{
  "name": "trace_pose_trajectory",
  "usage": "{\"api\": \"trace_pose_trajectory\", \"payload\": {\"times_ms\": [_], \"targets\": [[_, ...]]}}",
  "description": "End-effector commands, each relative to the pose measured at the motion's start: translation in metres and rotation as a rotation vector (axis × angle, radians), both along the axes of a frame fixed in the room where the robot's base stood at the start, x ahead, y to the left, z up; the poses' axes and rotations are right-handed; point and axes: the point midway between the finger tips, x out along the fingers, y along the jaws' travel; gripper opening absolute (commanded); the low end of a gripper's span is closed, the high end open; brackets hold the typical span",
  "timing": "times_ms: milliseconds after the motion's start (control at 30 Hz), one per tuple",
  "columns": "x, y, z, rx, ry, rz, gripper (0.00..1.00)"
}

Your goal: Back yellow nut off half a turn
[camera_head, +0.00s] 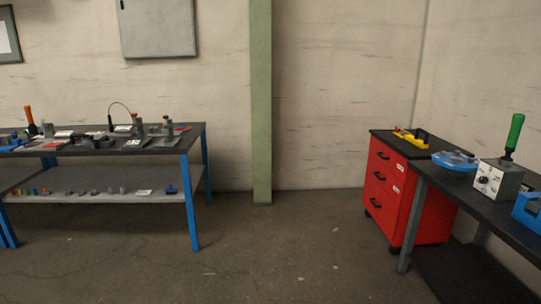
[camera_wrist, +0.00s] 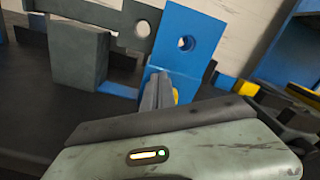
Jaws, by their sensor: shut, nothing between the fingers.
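My gripper (camera_wrist: 162,78) shows in the wrist view, its narrow grey fingers together and pointing away in front of a blue upright plate (camera_wrist: 205,25) with a round hole. Nothing shows between the fingers. A sliver of yellow (camera_wrist: 176,96) shows just right of the fingers, mostly hidden behind them. I cannot tell whether it is the yellow nut or whether the fingers touch it. Another yellow piece (camera_wrist: 225,81) lies further right, too small to identify. My gripper is not seen in the head view, and no yellow nut can be made out there.
In the wrist view, a grey block (camera_wrist: 80,58) and a grey holed plate (camera_wrist: 118,18) stand left. The head view shows a crowded left bench (camera_head: 185,143), a red drawer cabinet (camera_head: 385,190) and a right bench (camera_head: 470,200). Open floor (camera_head: 290,250) lies between them.

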Motion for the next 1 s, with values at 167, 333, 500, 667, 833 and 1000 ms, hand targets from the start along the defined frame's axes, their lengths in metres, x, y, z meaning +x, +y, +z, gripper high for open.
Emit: {"api": "trace_pose_trajectory", "payload": {"times_ms": [167,333,500,667,833,1000], "targets": [[-0.001,0.007,0.000,0.000,0.000,0.000,0.00],[-0.003,0.029,0.000,0.000,0.001,0.000,0.00],[-0.004,0.053,0.000,0.000,0.001,0.000,0.00],[-0.004,0.061,0.000,0.000,0.001,0.000,0.00],[-0.004,0.060,0.000,0.000,0.001,0.000,0.00],[0.043,0.079,0.000,0.000,0.001,0.062,0.00]]}}
